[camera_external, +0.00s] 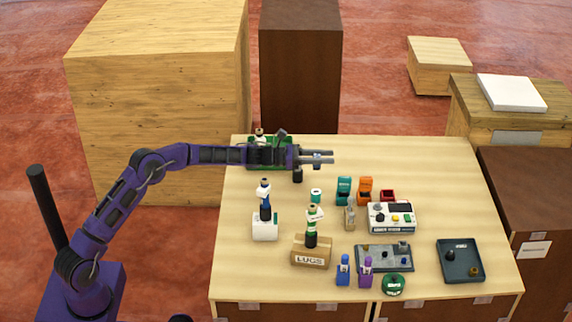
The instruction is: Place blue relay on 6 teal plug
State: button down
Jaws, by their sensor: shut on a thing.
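My gripper (322,157) reaches in from the left above the back middle of the table, its fingers pointing right. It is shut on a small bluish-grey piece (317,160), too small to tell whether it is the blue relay. A teal block-like holder (344,187) stands to the right of and below my gripper in the picture. A small teal cylinder with a pale top (316,195) stands left of that holder. I cannot tell which teal thing is the plug, and no number is readable.
On the table (440,215) are an orange holder (365,188), a control box (391,217), a cardboard box marked LUGS (312,252), bottles on a white box (265,229), a grey tray (384,258) and a dark tray (460,261). The back right is bare.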

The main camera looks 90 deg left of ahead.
notch_tip(320, 180, down, 10)
jog(key=shift+w+r+b, duration=0.1)
jog(key=shift+b, duration=0.4)
jog(key=shift+f, duration=0.2)
jog(key=c, duration=0.5)
grip_release()
jog(key=shift+c, duration=0.2)
jog(key=shift+r, duration=0.1)
jog(key=shift+r, duration=0.15)
jog(key=s, duration=1.2)
